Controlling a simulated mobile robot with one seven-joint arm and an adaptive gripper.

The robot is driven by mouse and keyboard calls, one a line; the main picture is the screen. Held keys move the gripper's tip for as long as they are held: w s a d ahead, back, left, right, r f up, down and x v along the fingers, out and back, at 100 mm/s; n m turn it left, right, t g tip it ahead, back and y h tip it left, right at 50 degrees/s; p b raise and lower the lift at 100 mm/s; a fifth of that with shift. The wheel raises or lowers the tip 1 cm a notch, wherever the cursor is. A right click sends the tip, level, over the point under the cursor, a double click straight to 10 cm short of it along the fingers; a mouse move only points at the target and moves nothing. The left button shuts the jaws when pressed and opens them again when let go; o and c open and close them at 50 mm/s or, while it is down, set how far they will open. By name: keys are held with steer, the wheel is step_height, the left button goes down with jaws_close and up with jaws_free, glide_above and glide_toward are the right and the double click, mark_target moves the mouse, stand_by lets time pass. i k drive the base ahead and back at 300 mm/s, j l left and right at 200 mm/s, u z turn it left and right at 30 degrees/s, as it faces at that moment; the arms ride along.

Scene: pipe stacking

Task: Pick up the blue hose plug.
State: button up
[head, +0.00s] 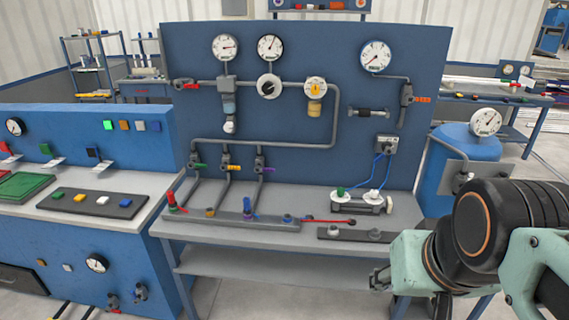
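A small upright blue piece (247,210) stands on the grey strip (230,222) along the front of the workbench; it may be the blue hose plug, but it is too small to tell. Thin blue hoses (377,168) run from a grey box on the panel down to white-topped fittings (373,196) on the bench. Whether a plug sits at their lower ends is unclear. My gripper (379,279) is at the lower right, in front of and below the bench's front edge, apart from these things. Its fingers are small and partly hidden, so its opening does not show.
A blue panel (290,165) with gauges and pipes stands behind the bench. A blue tank (462,150) stands right; a control console (90,150) stands left.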

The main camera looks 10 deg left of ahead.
mark_target(247, 211)
steer(key=z, duration=0.6)
steer(key=i+j, duration=0.15)
steer(key=j, duration=0.25)
steer(key=i+j, duration=0.15)
steer(key=j, duration=0.25)
steer(key=i+j, duration=0.15)
steer(key=j, duration=0.3)
steer(key=i+j+u, duration=0.1)
steer(key=j, duration=0.3)
steer(key=i+j, duration=0.2)
steer(key=j, duration=0.2)
steer(key=i+j, duration=0.2)
steer(key=j, duration=0.2)
steer(key=i+j, duration=0.15)
steer(key=j, duration=0.25)
steer(key=l, duration=0.35)
